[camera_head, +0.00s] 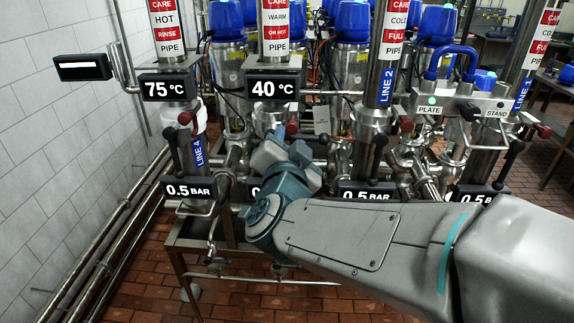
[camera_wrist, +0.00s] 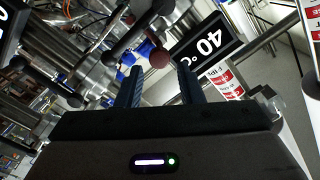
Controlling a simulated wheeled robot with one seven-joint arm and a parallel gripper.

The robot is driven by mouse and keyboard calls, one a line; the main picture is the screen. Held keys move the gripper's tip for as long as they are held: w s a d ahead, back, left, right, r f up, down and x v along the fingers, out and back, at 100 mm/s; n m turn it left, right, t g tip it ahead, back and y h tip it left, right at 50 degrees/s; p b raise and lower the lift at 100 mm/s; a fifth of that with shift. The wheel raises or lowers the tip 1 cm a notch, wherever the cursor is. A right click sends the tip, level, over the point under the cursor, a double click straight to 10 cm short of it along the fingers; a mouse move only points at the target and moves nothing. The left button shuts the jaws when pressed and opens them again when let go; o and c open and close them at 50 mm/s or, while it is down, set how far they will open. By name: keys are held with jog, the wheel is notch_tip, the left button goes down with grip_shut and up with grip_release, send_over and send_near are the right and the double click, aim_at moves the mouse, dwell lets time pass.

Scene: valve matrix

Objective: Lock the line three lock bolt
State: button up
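The third line is the column under the "40 °C" display (camera_head: 275,88), between the columns marked LINE 4 and LINE 2. A dark red knob (camera_head: 291,128), which looks like its lock bolt, shows just above my wrist. In the wrist view the red knob (camera_wrist: 159,58) appears between and just beyond my fingertips. My gripper (camera_wrist: 160,74) has its two blue fingers apart, with nothing visibly held. I cannot tell how deep the knob is relative to the tips. In the head view my arm hides much of this line's valve, and the fingertips are not clear.
A dark lever with a ball end (camera_wrist: 130,42) is close to the left finger in the wrist view. The "40 °C" display (camera_wrist: 208,42) is near the right finger. Line 4's lever (camera_head: 172,146) and line 2's lever (camera_head: 378,152) flank the arm. A white tiled wall (camera_head: 60,140) stands left.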

jog(key=s, duration=0.8)
jog(key=shift+s+a, duration=0.15)
jog(key=shift+a, duration=0.05)
notch_tip(320, 180, down, 9)
jog(key=w+d+n+g+y, duration=0.1)
jog(key=w+n+g+y, duration=0.1)
jog(key=n+g+y, duration=0.45)
jog(key=s+d+f+g+h, duration=0.3)
jog(key=s+d+f+g, duration=0.1)
jog(key=d, duration=0.3)
jog(key=s+d+f+n+g+h, duration=0.1)
jog(key=s+d+f+g+h, duration=0.2)
jog(key=s+d, duration=0.3)
jog(key=shift+s+d+f+g, duration=0.25)
jog(key=shift+d+f+g, duration=0.55)
jog(key=shift+d, duration=0.45)
jog(key=shift+n, duration=0.25)
